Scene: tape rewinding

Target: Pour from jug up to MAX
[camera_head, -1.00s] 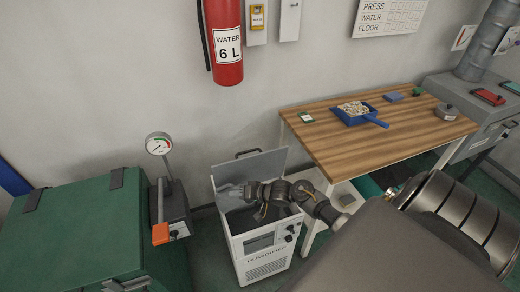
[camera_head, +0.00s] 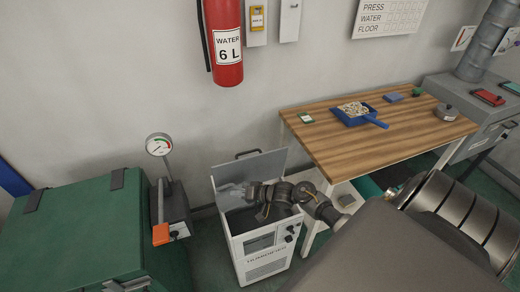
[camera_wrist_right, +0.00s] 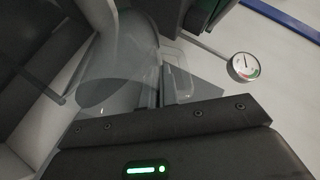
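The white humidifier (camera_head: 264,266) stands on the floor with its grey lid (camera_head: 262,168) raised at the back. My right gripper (camera_head: 248,190) reaches in from the right over its open top. It is shut on the clear jug (camera_head: 229,192), which shows faintly at the opening's left side. In the right wrist view the see-through jug (camera_wrist_right: 120,75) fills the space in front of the gripper (camera_wrist_right: 167,98), with its handle side at the fingers. The jug looks tilted. The water level and any MAX mark cannot be made out. My left gripper is not in view.
A green cabinet (camera_head: 75,235) and a stand with a round gauge (camera_head: 159,144) are left of the humidifier. A wooden table (camera_head: 390,140) with a blue dustpan (camera_head: 355,116) is to the right. A fire extinguisher (camera_head: 223,40) hangs on the wall behind.

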